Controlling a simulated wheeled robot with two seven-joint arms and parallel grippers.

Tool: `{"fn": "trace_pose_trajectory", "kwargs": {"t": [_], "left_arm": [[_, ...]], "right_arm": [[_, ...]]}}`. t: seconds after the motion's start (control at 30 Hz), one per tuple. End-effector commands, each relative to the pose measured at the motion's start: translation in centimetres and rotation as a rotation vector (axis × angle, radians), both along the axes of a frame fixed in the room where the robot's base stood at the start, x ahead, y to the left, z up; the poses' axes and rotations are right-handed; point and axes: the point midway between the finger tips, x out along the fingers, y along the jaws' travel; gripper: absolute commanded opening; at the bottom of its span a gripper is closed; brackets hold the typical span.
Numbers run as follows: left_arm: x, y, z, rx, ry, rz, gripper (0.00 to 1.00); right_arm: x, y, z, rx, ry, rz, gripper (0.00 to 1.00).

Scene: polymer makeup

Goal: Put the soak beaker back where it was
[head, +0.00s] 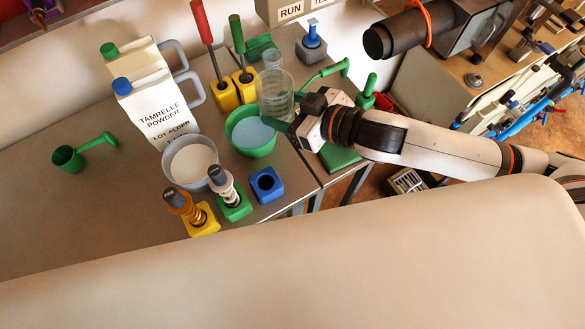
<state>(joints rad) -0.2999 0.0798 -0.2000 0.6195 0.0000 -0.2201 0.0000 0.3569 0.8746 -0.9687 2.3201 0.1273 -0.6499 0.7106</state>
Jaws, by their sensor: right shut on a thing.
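A clear glass beaker (274,92) with liquid in it is near the middle of the head view, looking upright. My right gripper (290,117) is shut on it from the right. The beaker shows just behind the green bowl (249,146), which holds pale blue liquid. I cannot tell whether the beaker's base touches the table; the bowl and gripper hide its lower part. A smaller clear glass (272,58) stands behind it. My left gripper is not in view.
A grey bowl of white powder (190,161), the Tamrelle powder jug (156,104) and a green scoop (69,158) stand left. Yellow, green and blue holders (266,185) line the front edge. Tall red- and green-handled tools (203,23) stand behind.

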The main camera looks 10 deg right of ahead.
Motion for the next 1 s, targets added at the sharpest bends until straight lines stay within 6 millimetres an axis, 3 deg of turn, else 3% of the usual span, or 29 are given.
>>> {"fn": "trace_pose_trajectory", "kwargs": {"t": [0.2, 0.4, 0.7, 1.0], "left_arm": [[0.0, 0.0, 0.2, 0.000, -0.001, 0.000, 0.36], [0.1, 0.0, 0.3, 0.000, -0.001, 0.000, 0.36], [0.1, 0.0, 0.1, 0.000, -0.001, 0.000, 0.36], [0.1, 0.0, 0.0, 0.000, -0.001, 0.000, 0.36]], "right_arm": [[-3.8, -0.4, -3.5, -0.007, 0.000, 0.242, 0.27], [-6.0, -1.8, -5.1, -0.001, -0.001, 0.333, 0.27], [-6.5, -2.1, -10.0, 0.006, 0.003, 0.349, 0.27], [-6.5, -2.1, -13.4, 0.004, 0.002, 0.348, 0.27]]}}
